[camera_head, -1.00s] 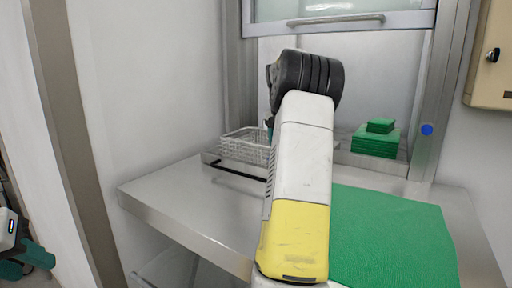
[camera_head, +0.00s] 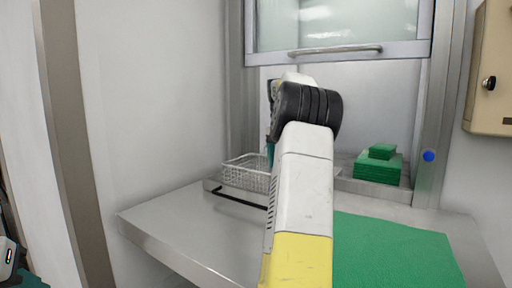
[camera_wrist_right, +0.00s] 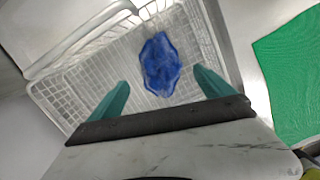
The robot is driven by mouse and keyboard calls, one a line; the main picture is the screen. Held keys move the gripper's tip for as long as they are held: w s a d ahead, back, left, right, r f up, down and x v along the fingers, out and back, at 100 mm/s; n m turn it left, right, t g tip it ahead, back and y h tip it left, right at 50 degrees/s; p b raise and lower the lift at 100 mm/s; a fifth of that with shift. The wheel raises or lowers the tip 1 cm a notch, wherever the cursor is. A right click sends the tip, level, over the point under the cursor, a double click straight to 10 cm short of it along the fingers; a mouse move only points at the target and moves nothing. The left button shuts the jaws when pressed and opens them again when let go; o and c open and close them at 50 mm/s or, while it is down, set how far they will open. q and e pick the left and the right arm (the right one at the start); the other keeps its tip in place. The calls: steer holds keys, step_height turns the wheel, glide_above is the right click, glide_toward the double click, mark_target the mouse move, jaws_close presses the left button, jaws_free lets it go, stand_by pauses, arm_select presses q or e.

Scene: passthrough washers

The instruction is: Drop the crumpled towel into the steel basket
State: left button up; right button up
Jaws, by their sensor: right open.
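The crumpled blue towel (camera_wrist_right: 160,64) shows in the right wrist view, against the floor of the steel wire basket (camera_wrist_right: 68,98) and beyond my fingertips. It appears to lie inside the basket; its exact height is hard to tell. My right gripper (camera_wrist_right: 158,90) is open above the basket, its teal fingers apart on either side of the towel and not touching it. In the head view the basket (camera_head: 240,172) stands at the back of the steel counter, partly hidden by my right arm; the towel is not visible there. My left gripper (camera_head: 22,278) is partly cut off at the lower left.
A green mat (camera_head: 395,250) lies on the counter (camera_head: 185,225) at the right. Folded green cloths (camera_head: 378,168) are stacked at the back right. A framed glass hatch (camera_head: 335,30) is raised above the opening. The counter's left part is clear.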

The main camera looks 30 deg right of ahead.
step_height(320, 180, up, 8)
steer(key=a+r, duration=0.1)
steer(key=s+a+m+t, duration=0.2)
steer(key=s+a+m, duration=0.15)
steer(key=a, duration=0.65)
steer(key=s+a+m+t, duration=0.1)
steer(key=s+a+m, duration=0.3)
steer(key=a, duration=0.5)
steer(key=s+a+f+m+t+y, duration=0.2)
steer(key=s+a+f+m+y, duration=0.1)
steer(key=s+a+f+m, duration=0.9)
steer(key=s+a+f, duration=0.2)
steer(key=s+a, duration=0.1)
steer(key=shift+s+a+f+t+y, duration=0.15)
steer(key=shift+a+t+y, duration=0.15)
steer(key=shift+a+t, duration=0.1)
steer(key=shift+m, duration=0.25)
